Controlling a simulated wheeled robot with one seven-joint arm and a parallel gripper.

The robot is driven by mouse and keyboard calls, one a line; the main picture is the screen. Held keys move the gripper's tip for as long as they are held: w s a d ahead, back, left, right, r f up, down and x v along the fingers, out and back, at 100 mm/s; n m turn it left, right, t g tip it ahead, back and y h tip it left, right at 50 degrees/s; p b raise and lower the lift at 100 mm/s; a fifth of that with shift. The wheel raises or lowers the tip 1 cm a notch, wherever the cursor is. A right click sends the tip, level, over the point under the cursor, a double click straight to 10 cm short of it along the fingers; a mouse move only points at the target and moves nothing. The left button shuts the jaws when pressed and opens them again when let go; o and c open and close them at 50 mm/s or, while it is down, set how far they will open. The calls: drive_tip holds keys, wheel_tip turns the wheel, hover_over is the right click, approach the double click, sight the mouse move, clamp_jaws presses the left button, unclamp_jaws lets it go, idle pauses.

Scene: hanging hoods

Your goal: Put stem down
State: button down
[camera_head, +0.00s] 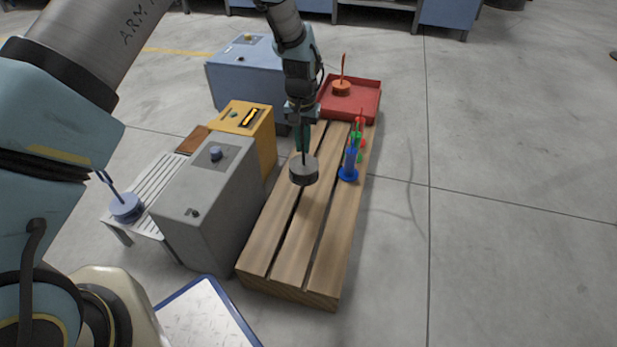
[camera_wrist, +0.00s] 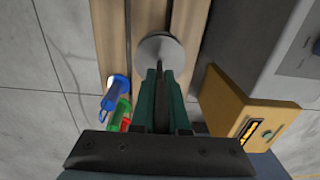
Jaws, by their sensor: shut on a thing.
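My gripper (camera_head: 302,143) points down over the wooden slatted bench (camera_head: 290,245). It is shut on the thin dark upright of a stem with a round grey disc base (camera_head: 304,173). In the wrist view my gripper (camera_wrist: 161,80) has its two green fingers close together, with the pale disc of the grey stem (camera_wrist: 160,50) beyond their tips. The stem looks upright. I cannot tell whether its disc touches the slats or hangs just above them.
Blue (camera_head: 349,165), green (camera_head: 356,146) and red (camera_head: 361,124) stems stand along the bench's right side. A red tray (camera_head: 375,98) holds an orange stem (camera_head: 342,88). Grey (camera_head: 210,205), yellow (camera_head: 262,128) and blue (camera_head: 240,75) boxes stand left. The bench's near end is clear.

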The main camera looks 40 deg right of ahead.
sight(302, 164)
drive_tip(key=shift+w+f, duration=0.15)
drive_tip(key=shift+w, duration=0.1)
wheel_tip(302, 164, down, 10)
drive_tip(key=b, duration=0.3)
drive_tip(key=shift+w+r+b, duration=0.1)
drive_tip(key=shift+r+b, duration=0.1)
drive_tip(key=shift+b, duration=0.1)
drive_tip(key=shift+f, duration=0.15)
drive_tip(key=c, duration=0.9)
unclamp_jaws()
wheel_tip(302, 164, up, 12)
drive_tip(key=p, duration=0.3)
drive_tip(key=shift+p, duration=0.35)
